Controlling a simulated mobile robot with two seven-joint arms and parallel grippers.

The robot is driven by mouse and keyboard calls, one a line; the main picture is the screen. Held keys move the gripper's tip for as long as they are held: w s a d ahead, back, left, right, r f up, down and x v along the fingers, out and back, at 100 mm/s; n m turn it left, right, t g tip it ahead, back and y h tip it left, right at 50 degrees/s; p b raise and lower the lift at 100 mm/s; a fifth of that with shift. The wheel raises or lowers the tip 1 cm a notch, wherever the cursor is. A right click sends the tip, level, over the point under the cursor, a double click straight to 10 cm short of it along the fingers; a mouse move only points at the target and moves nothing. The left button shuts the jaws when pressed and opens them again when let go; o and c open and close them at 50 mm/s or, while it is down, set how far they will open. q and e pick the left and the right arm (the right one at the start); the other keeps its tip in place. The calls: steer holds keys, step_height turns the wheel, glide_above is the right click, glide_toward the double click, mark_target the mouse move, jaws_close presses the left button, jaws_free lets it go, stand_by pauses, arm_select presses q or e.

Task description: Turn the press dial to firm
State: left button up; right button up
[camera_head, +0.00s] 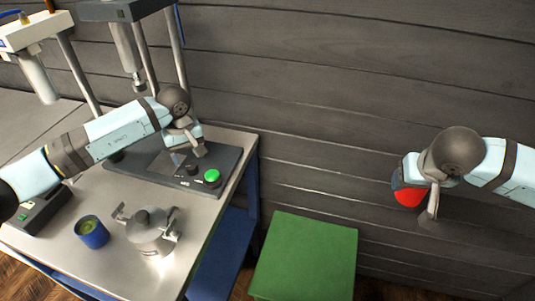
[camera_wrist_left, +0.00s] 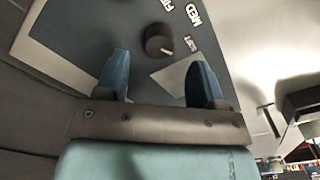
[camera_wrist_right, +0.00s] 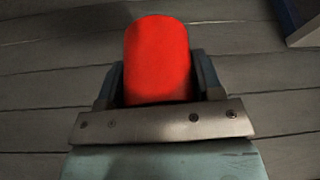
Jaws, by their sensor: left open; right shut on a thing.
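The press dial (camera_wrist_left: 159,39) is a round dark knob on the grey panel of the press (camera_head: 224,165). Its white mark points to the lower right, towards a small label (camera_wrist_left: 188,43) too blurred to read. The FIRM label (camera_wrist_left: 166,5), partly cut off, and the MED label (camera_wrist_left: 193,13) lie above it. My left gripper (camera_wrist_left: 158,72) is open and empty. In its wrist view the dial shows between and just beyond the fingertips, apart from them. My right gripper (camera_wrist_right: 160,80) is shut on a red cylinder (camera_wrist_right: 157,55), held in the air near the wall.
A green button (camera_head: 212,176) sits on the press base near the dial. A metal pot (camera_head: 150,232) and a blue cup (camera_head: 92,232) stand on the table (camera_head: 190,225). A green box (camera_head: 306,255) is right of the table. A second press stands at left.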

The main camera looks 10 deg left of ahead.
mark_target(191, 166)
arm_select(q)
steer(key=shift+f, duration=2.3)
steer(key=shift+c, duration=0.2)
steer(key=c, duration=0.9)
